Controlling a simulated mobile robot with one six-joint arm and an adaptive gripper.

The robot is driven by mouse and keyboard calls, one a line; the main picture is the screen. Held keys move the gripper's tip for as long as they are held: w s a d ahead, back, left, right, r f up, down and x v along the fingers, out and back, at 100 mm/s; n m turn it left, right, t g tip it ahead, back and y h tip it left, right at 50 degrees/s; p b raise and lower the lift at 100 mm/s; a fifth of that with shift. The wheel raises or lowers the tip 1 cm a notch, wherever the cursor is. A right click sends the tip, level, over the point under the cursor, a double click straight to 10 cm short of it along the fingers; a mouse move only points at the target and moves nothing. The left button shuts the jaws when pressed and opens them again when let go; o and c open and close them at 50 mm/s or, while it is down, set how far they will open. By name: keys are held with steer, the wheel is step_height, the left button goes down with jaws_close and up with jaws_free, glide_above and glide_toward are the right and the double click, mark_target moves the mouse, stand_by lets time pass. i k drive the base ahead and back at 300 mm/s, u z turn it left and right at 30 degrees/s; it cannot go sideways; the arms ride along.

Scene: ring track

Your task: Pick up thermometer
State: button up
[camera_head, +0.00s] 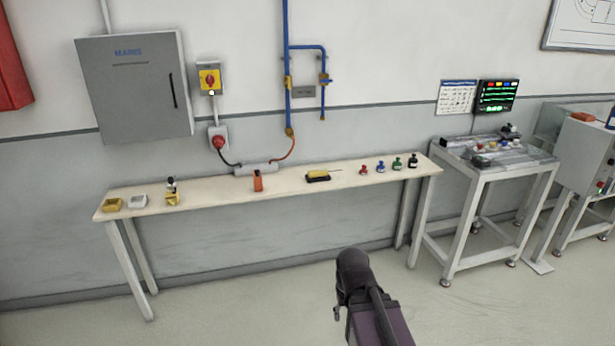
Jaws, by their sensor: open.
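A long pale bench (220,188) stands against the wall. On it, right of the middle, lies a small yellow item with a thin probe-like rod (318,176) on a dark base; it looks most like the thermometer, but it is too small to be sure. An upright orange device (258,181) stands to its left. Part of my own arm shows at the bottom centre, in front of the bench and well apart from it. I cannot make out my gripper's fingers in this view.
A metal work table (490,172) is to the right. The floor before the bench is clear.

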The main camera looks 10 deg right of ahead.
mark_target(324, 172)
steer(key=z, duration=0.1)
steer(key=i, duration=0.95)
steer(key=u, duration=0.1)
steer(key=k, duration=0.65)
steer(key=u, duration=0.2)
steer(key=i, duration=0.55)
steer(key=u, duration=0.1)
